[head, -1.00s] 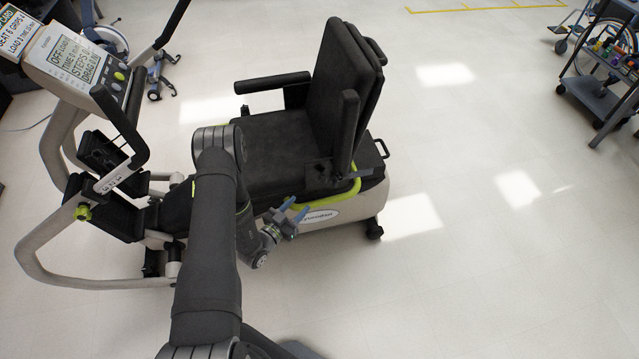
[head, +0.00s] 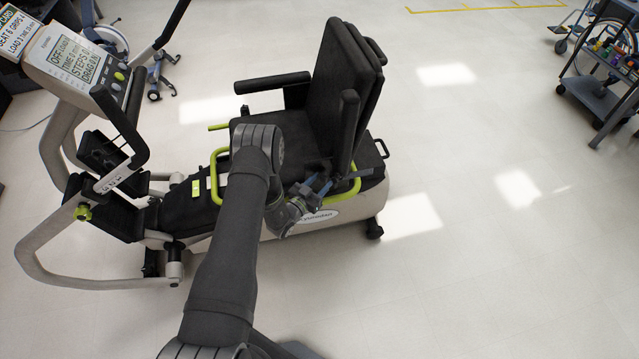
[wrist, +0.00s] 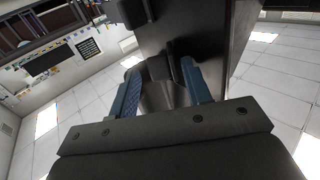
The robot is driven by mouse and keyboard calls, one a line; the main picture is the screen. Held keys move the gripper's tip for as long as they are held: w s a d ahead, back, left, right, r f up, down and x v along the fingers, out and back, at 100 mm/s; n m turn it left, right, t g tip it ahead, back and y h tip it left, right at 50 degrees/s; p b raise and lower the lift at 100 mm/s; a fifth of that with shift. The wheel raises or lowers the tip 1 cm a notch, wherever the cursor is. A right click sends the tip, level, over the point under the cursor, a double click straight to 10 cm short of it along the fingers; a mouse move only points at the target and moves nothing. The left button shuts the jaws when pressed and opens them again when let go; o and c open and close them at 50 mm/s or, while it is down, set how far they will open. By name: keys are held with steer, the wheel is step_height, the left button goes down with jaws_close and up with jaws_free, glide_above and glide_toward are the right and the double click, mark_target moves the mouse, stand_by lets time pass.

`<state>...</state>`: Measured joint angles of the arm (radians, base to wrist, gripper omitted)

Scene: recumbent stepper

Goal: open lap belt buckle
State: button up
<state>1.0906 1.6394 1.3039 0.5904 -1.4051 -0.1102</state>
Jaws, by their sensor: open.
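The recumbent stepper's black seat (head: 290,135) with its upright backrest (head: 340,75) stands in the middle of the head view. My gripper (head: 322,184), with blue fingers, is at the seat's near rear corner, just below the near armrest. In the wrist view my gripper (wrist: 158,72) is open, with its fingers pointing at dark seat parts. A small dark part shows between and beyond the fingertips. I cannot make out the lap belt buckle for sure; it may be among these dark parts or hidden by my gripper.
The near armrest (head: 345,130) stands close above my gripper. A lime green rail (head: 345,195) runs along the seat's near side. The console (head: 75,60) and handles are at the left. A cart (head: 600,85) stands far right.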

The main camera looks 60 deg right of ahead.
steer(key=c, duration=0.9)
steer(key=shift+o, duration=0.2)
steer(key=shift+s+d+n+t, duration=0.15)
steer(key=shift+s+n+t, duration=0.3)
steer(key=shift+n+t, duration=0.55)
steer(key=o, duration=0.9)
steer(key=shift+c, duration=0.2)
steer(key=a, duration=1.7)
steer(key=shift+s+a, duration=0.25)
steer(key=shift+s, duration=0.05)
steer(key=shift+o, duration=0.2)
